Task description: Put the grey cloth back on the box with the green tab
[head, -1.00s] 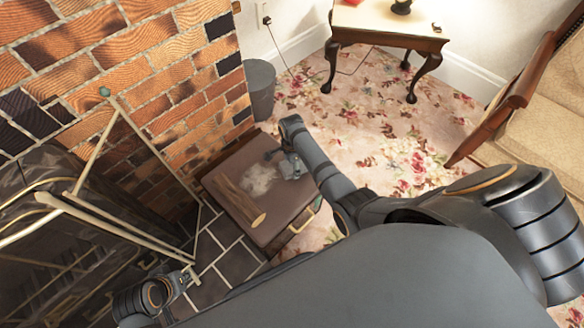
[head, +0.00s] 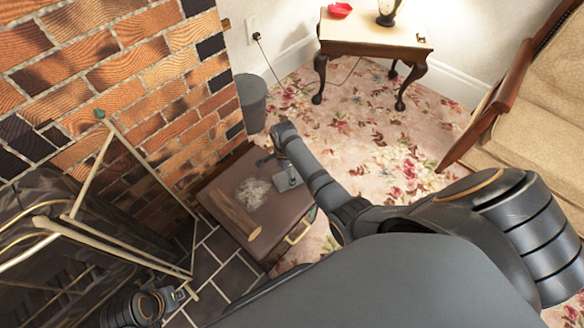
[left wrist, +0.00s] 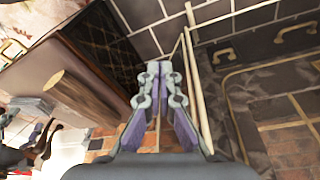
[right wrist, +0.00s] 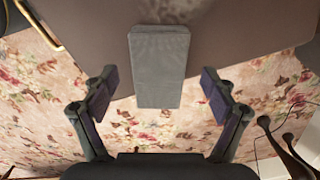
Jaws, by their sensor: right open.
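The grey cloth (head: 289,179) is a flat folded rectangle at the right edge of the brown box (head: 272,215). In the right wrist view the cloth (right wrist: 159,65) overlaps the box top, and its near end sticks out past the edge over the carpet. My right gripper (right wrist: 160,92) is open, one finger on each side of the cloth's near end, with gaps to both sides; its height above is unclear. My left gripper (left wrist: 160,78) is shut and empty, low by the hearth.
A log (head: 235,215) and a pale dusty patch (head: 253,193) are on the box top. The fire screen (head: 130,245) stands left of the box. A grey bin (head: 251,101) is behind it. Flowered carpet is clear towards the side table (head: 375,35).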

